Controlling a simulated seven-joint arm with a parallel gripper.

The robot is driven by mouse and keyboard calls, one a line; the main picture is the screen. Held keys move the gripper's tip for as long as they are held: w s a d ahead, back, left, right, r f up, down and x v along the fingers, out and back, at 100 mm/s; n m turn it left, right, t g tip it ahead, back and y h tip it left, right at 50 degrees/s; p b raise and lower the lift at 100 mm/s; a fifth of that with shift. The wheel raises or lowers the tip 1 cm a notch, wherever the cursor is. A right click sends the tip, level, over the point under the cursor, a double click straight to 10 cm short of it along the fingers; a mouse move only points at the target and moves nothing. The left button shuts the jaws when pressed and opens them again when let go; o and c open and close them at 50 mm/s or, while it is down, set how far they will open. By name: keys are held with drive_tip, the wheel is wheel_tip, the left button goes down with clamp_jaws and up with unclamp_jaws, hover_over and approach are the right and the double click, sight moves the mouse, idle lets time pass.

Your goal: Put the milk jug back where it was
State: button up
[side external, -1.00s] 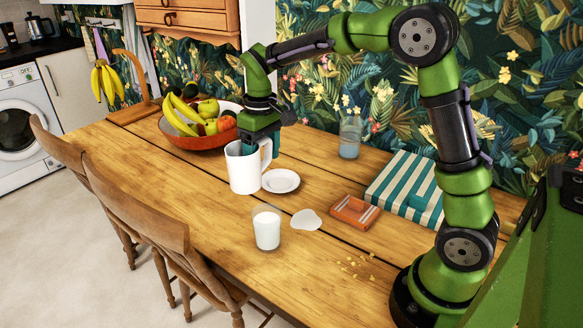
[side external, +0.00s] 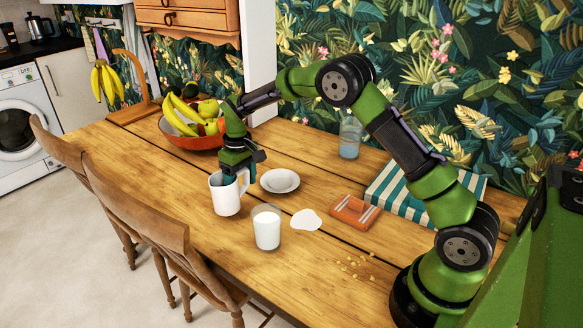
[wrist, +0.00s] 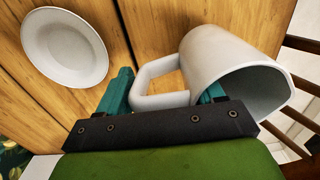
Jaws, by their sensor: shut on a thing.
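The white milk jug (side external: 226,197) is near the front left of the table and looks upright. My gripper (side external: 237,170) is above its right side, shut on the jug's handle. In the wrist view, the fingers (wrist: 165,92) stand on either side of the handle, and the jug (wrist: 225,70) shows its open mouth to the right. I cannot tell whether its base touches the table. A glass of milk (side external: 267,231) stands to the jug's right, apart from it. A white spill (side external: 306,220) lies beside the glass.
A white saucer (side external: 280,181) lies right of the jug and shows in the wrist view (wrist: 65,48). A red fruit bowl (side external: 190,141), a glass of water (side external: 350,140), an orange item (side external: 354,210) and a striped box (side external: 410,200) are on the table (side external: 180,185). Chairs (side external: 140,220) line the front edge.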

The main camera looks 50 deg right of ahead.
drive_tip(key=shift+f, duration=1.1)
drive_tip(key=shift+f, duration=0.1)
drive_tip(key=o, duration=1.6)
drive_tip(key=shift+f, duration=0.1)
